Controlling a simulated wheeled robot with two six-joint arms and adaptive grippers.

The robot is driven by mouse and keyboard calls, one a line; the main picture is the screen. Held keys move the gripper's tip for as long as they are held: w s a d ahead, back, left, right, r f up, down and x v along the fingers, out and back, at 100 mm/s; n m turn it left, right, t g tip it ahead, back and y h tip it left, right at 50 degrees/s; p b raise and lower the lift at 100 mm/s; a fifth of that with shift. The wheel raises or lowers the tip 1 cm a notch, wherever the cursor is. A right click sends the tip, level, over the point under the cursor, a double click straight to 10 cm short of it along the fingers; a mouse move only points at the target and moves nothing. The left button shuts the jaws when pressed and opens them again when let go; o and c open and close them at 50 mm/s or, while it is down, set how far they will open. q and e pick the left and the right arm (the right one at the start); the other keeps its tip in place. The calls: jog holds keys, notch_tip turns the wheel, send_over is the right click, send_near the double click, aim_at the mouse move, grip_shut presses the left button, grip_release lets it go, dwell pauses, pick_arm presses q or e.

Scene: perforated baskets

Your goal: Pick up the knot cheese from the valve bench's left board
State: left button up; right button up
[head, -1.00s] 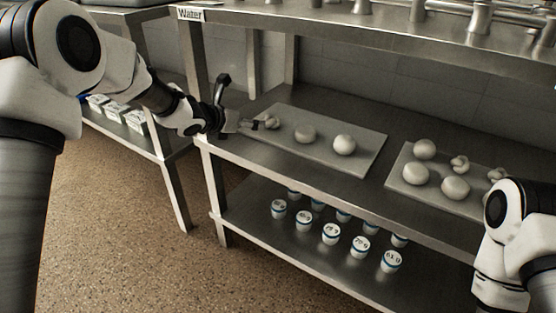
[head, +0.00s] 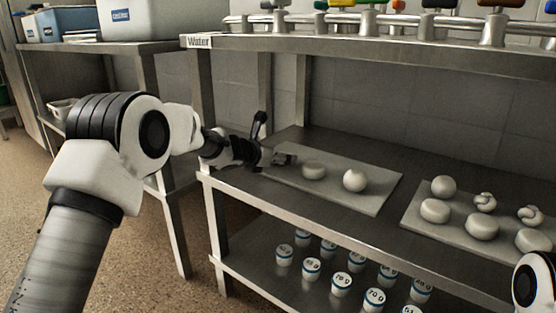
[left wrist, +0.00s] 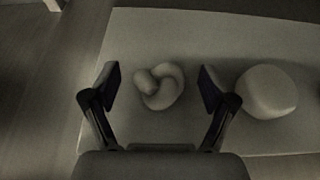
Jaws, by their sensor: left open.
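The knot cheese (left wrist: 160,87) lies on the left board (left wrist: 205,40), a pale knotted piece near the board's left end. My left gripper (left wrist: 160,85) is open, with one finger on each side of the knot cheese and a gap to both. In the head view my left gripper (head: 284,160) is over the left end of the left board (head: 345,194) and hides the knot cheese. A flattened round cheese (head: 314,172) and a ball-shaped cheese (head: 354,180) lie farther right on the board. My right gripper is out of view.
A rounded cheese (left wrist: 267,92) lies close beside the right finger. A second board (head: 415,219) to the right holds several balls and knots. The upper shelf (head: 350,48) with taps overhangs the bench. White cups (head: 341,285) stand on the shelf below.

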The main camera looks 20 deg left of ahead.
pick_arm(q)
jog(key=c, duration=1.2)
jog(key=shift+c, duration=0.2)
